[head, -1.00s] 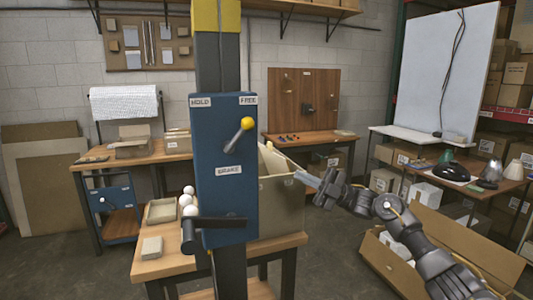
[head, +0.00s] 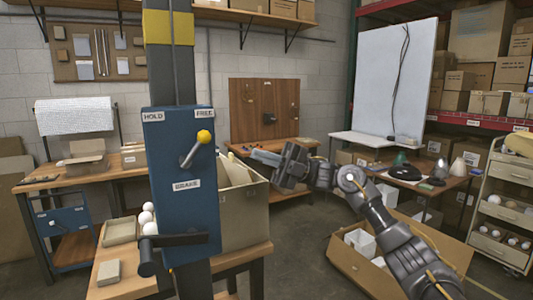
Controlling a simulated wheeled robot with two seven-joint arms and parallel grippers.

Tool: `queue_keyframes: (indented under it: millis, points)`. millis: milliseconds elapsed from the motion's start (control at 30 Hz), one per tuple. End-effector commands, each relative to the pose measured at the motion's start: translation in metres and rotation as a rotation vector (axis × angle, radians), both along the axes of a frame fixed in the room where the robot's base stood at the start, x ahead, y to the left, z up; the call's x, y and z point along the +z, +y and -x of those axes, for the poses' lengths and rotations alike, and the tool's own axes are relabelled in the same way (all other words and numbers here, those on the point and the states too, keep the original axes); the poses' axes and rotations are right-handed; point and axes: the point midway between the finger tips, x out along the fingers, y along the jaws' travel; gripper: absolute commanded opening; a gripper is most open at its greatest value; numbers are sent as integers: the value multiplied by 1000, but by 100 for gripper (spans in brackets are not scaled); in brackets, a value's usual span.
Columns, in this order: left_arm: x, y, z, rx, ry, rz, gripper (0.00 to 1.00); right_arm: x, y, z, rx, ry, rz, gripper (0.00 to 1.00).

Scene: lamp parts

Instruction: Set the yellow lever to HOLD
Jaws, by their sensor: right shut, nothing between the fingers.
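The yellow lever (head: 204,137) is a grey rod with a yellow ball knob on the front of a blue brake box (head: 165,215). The box is fixed to a dark post and carries the labels HOLD at its upper left, FREE at its upper right and BRAKE lower down. The lever tilts up and right, its knob just under the FREE label. My right gripper (head: 264,157) is shut and empty, to the right of the lever and apart from it, pointing left. My left gripper is not in view.
A black crank handle (head: 180,241) sticks out at the bottom of the box. A cardboard carton (head: 245,208) stands behind the box on a wooden table (head: 135,280), with white balls and a tray beside it. An open carton (head: 350,264) sits on the floor at right.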

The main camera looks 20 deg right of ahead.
Motion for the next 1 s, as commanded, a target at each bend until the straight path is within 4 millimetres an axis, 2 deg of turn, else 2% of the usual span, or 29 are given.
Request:
queue_keyframes:
  millis: [33, 200, 433, 633, 1000]
  points:
    - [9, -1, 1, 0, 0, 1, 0, 10, 11, 1, 4, -2, -2, 0]
    - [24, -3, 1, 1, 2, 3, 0, 24, 43, -2, 3, 0, -2, 0]
    - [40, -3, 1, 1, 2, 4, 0, 37, 75, -4, 1, 0, -2, 0]
    - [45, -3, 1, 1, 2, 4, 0, 40, 87, -5, 0, 0, -1, 0]
    - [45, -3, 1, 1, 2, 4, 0, 39, 88, -5, 0, -1, 0, 0]
